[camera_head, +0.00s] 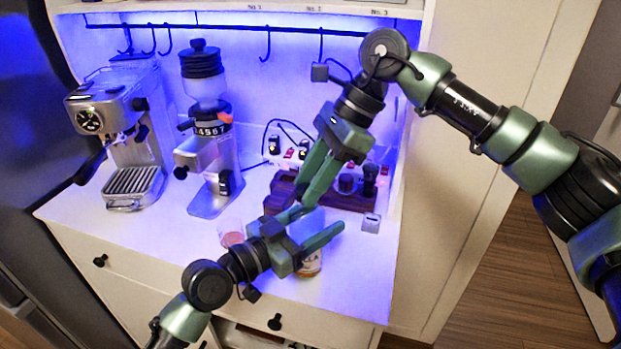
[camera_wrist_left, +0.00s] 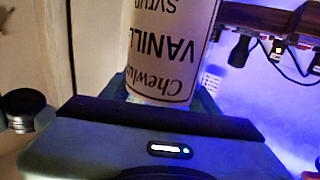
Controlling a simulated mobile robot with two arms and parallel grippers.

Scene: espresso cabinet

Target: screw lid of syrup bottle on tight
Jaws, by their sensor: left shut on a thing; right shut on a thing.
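The syrup bottle (camera_head: 311,264) stands near the counter's front, largely covered by my grippers in the head view. In the left wrist view the bottle (camera_wrist_left: 172,50) fills the upper middle, with a white label reading vanilla syrup upside down. My left gripper (camera_head: 315,228) is shut around the bottle's body from the front left. My right gripper (camera_head: 296,206) reaches down from above, and its fingertips are closed at the top of the bottle. The lid is hidden between them, so how it sits on the neck does not show.
A pinkish glass (camera_head: 232,234) stands just left of my left gripper. A coffee grinder (camera_head: 209,150) and an espresso machine (camera_head: 128,130) stand further left. A dark wooden stand (camera_head: 345,201) with small tools is behind the bottle. A small grey cube (camera_head: 371,223) lies to the right.

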